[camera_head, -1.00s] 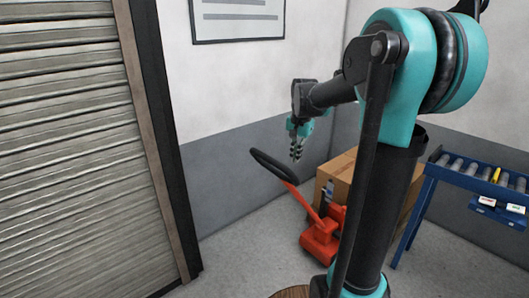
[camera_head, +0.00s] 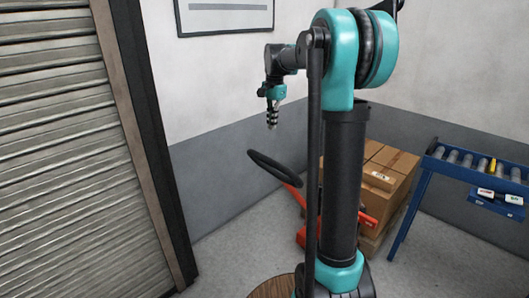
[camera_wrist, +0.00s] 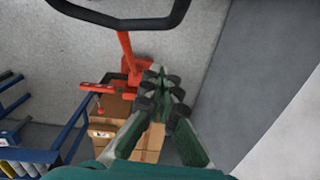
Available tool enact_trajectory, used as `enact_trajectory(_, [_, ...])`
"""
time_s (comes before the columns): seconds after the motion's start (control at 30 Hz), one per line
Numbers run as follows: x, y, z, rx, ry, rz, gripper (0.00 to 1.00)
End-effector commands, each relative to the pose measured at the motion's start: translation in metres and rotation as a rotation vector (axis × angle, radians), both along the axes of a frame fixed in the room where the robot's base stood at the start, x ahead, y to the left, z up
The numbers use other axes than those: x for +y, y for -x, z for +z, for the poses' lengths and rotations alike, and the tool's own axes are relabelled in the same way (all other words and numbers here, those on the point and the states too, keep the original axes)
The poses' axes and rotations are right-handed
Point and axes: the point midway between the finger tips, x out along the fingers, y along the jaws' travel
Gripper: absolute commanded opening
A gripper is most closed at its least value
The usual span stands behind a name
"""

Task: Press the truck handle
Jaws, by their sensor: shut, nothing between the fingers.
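The truck is an orange-red pallet truck (camera_head: 304,236) with a black loop handle (camera_head: 274,168) on a tilted red shaft. My gripper (camera_head: 272,123) is above the handle in the head view, pointing down, with a visible gap between them. Its fingers are shut and empty. In the wrist view the handle (camera_wrist: 120,22) crosses the top, with the red shaft (camera_wrist: 127,52) running down from it. My gripper's fingertips (camera_wrist: 160,82) show near the middle, apart from the handle. My arm hides part of the truck in the head view.
Stacked cardboard boxes (camera_head: 385,180) stand behind my arm. A blue roller conveyor (camera_head: 436,172) is at the right. A metal roller shutter (camera_head: 55,150) fills the left. A grey and white wall is behind the handle, with bare floor (camera_head: 225,240) in front.

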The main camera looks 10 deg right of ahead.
Motion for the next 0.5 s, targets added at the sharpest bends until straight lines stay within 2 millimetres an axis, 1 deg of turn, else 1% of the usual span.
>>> enact_trajectory(0.17, [0.000, 0.000, -0.012, 0.000, 0.000, 0.001, 0.00])
enact_trajectory(0.27, [0.001, -0.001, -0.027, 0.000, 0.000, 0.001, 0.00])
enact_trajectory(0.5, [0.003, -0.002, -0.074, 0.000, 0.000, 0.001, 0.00])
